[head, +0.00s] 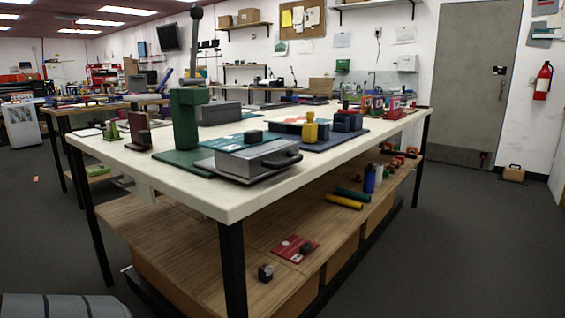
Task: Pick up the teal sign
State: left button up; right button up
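No upright teal sign is plain to see. A flat teal panel (228,141) lies on the white-topped workbench (200,186), between the green press and a grey box. A small black block sits on it. Another thin teal sheet (292,115) shows farther back on the same bench. I cannot tell whether either one is the teal sign. Neither of my grippers is in view.
A green press (185,125) with a tall lever stands near the bench's left side. A grey box with a handle (258,158) sits at the front edge. The lower shelf (190,238) holds a red panel (296,248).

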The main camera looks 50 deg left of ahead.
aim_at(228, 144)
jog(key=u, duration=1.55)
